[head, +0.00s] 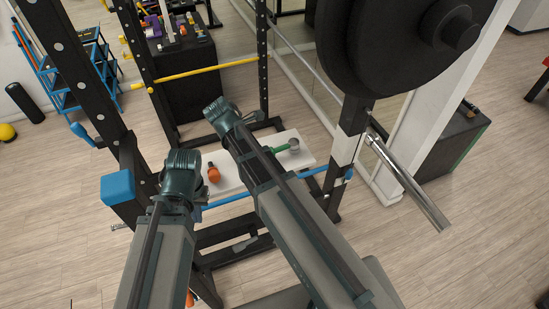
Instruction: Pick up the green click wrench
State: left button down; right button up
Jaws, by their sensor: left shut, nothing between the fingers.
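The green click wrench (281,148) appears as a green handle with a grey round end, lying on a white board (308,160) inside the rack. My right arm crosses in front of the board and may hide part of the wrench. My left gripper (197,212) is mostly hidden behind its own wrist, near the board's left end. It is shut and empty, apart from the wrench and to its left.
An orange object (213,174) lies on the board between my arms. Black rack posts (264,65) stand around it, with a yellow bar (205,72) behind and blue bars low in front. A large black weight plate (375,50) and a steel sleeve (405,182) are at right.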

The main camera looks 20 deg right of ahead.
jog(key=shift+d+f, duration=0.1)
jog(key=shift+f, duration=0.1)
grip_shut()
dwell(0.4)
